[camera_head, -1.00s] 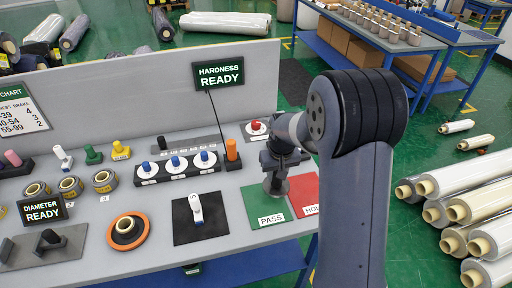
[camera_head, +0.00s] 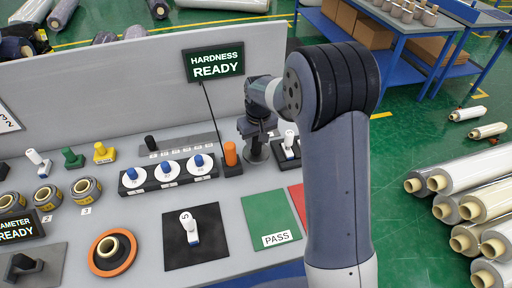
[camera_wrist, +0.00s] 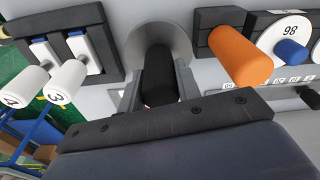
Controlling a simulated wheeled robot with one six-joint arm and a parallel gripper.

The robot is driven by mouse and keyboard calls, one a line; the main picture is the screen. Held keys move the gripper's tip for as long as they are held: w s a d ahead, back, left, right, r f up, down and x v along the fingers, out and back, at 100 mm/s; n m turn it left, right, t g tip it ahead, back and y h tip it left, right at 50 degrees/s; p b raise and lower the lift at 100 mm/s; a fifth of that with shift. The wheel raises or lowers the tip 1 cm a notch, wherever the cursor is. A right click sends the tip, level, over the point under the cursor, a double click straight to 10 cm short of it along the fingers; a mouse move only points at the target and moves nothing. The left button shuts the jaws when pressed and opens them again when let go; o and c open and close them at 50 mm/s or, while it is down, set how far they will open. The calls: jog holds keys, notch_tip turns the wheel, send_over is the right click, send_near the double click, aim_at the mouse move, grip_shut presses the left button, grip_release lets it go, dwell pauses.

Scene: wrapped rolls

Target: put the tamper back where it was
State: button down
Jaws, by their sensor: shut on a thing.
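The tamper has a black handle (camera_wrist: 160,78) and a round grey base (camera_wrist: 152,38). My gripper (camera_wrist: 158,92) is shut on the handle, with a finger on each side. In the head view my gripper (camera_head: 257,135) holds it with the grey base (camera_head: 257,156) down, behind the green PASS mat and right of the orange cylinder (camera_head: 230,154). I cannot tell whether the base touches the table.
White-handled pieces (camera_head: 290,138) in a black holder stand close on the right of the tamper. White dials with blue knobs (camera_head: 167,168) are to the left. The green PASS mat (camera_head: 268,215) is bare, and a black mat (camera_head: 207,250) holds another white-handled piece.

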aim_at(256, 149)
jog(key=shift+f, duration=1.75)
jog(key=shift+f, duration=0.1)
jog(key=shift+f, duration=0.15)
jog(key=c, duration=1)
grip_release()
jog(key=r, duration=0.4)
jog(key=s+r, duration=0.1)
jog(key=r, duration=0.7)
jog(key=shift+s+d+r+b, duration=0.2)
jog(key=shift+s+d+b, duration=0.05)
jog(key=shift+d+b, duration=0.1)
